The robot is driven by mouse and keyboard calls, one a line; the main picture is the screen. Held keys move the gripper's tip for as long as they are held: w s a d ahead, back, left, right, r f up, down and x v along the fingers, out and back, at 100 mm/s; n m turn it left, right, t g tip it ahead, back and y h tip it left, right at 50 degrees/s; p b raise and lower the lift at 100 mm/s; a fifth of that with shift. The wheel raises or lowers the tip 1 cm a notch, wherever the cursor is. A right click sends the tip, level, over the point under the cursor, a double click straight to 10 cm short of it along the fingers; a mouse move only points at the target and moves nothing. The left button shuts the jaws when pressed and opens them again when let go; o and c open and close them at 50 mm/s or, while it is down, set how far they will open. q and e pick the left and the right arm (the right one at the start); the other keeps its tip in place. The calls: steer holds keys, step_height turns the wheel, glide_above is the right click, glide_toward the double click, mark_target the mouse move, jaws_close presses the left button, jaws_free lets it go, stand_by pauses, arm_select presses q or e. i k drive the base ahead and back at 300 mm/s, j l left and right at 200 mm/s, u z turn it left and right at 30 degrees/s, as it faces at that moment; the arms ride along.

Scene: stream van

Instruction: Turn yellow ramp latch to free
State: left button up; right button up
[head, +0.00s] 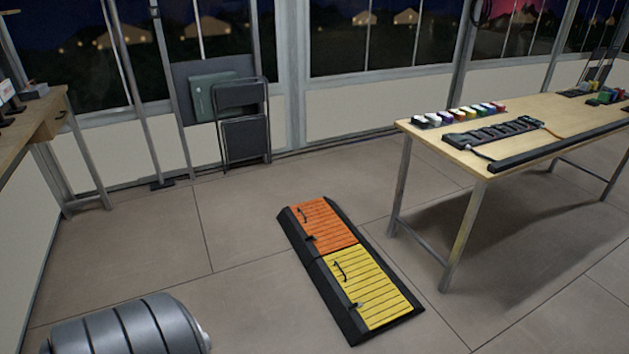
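A ramp lies flat on the floor in the middle of the head view, with a black frame and two slatted panels. The nearer panel is the yellow ramp (371,290). A small dark latch (354,305) sits near its left edge, with a dark curved handle (341,271) further up. The latch is too small to tell its setting. The farther panel is the orange ramp (319,223), with a similar handle (302,215) and a small dark latch (309,238). Neither of my grippers is in view.
A wooden table (545,113) with metal legs stands at the right, bearing a black power strip (492,132) and several coloured items. A folding chair (243,125) leans by the far wall. A desk (32,119) stands at the left.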

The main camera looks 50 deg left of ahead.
mark_target(356, 305)
steer(key=u, duration=1.2)
steer(key=i+l+u, duration=0.4)
steer(key=i, duration=0.2)
